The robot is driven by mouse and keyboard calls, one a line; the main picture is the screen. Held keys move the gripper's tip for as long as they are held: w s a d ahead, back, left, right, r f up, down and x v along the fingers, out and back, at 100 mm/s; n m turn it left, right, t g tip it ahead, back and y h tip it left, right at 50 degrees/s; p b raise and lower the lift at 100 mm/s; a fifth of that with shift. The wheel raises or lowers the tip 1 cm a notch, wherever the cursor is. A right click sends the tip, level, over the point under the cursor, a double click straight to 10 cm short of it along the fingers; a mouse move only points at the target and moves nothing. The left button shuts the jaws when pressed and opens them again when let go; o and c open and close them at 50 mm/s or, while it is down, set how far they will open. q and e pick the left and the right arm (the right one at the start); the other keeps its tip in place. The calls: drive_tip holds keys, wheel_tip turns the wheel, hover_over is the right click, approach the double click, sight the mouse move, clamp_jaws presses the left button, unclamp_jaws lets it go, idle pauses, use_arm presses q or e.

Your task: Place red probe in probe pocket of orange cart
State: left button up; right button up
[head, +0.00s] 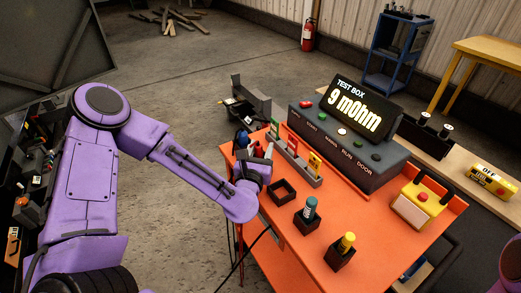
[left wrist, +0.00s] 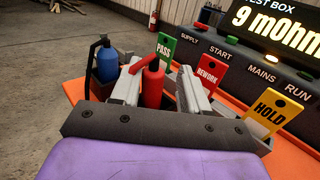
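The red probe (left wrist: 152,86) stands upright with a black lead at its top in the left wrist view. It is between the two fingers of my left gripper (left wrist: 160,80), nearer the left finger. A gap shows between it and the right finger, so the gripper looks open around it. The blue probe (left wrist: 107,64) stands just left, in a dark holder at the left end of the orange cart (head: 370,215). Dark holder wall shows behind the red probe; its lower end is hidden, so I cannot tell how it is seated. My right gripper is out of view.
An empty dark tray (head: 283,200) and two holders with teal and yellow items stand in front.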

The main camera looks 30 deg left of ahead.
sight(261, 151)
use_arm(q)
drive_tip(key=shift+r, duration=0.2)
drive_tip(key=v, duration=0.1)
drive_tip(key=b+v, duration=0.1)
drive_tip(key=v, duration=0.1)
drive_tip(key=b+v, duration=0.1)
drive_tip(key=v, duration=0.1)
drive_tip(key=shift+s+f, duration=0.15)
drive_tip(key=shift+f, duration=0.25)
drive_tip(key=p+v, duration=0.5)
drive_tip(key=v, duration=0.1)
drive_tip(key=shift+s+r, duration=0.25)
drive_tip(key=shift+s, duration=0.15)
drive_tip(key=shift+d, duration=0.1)
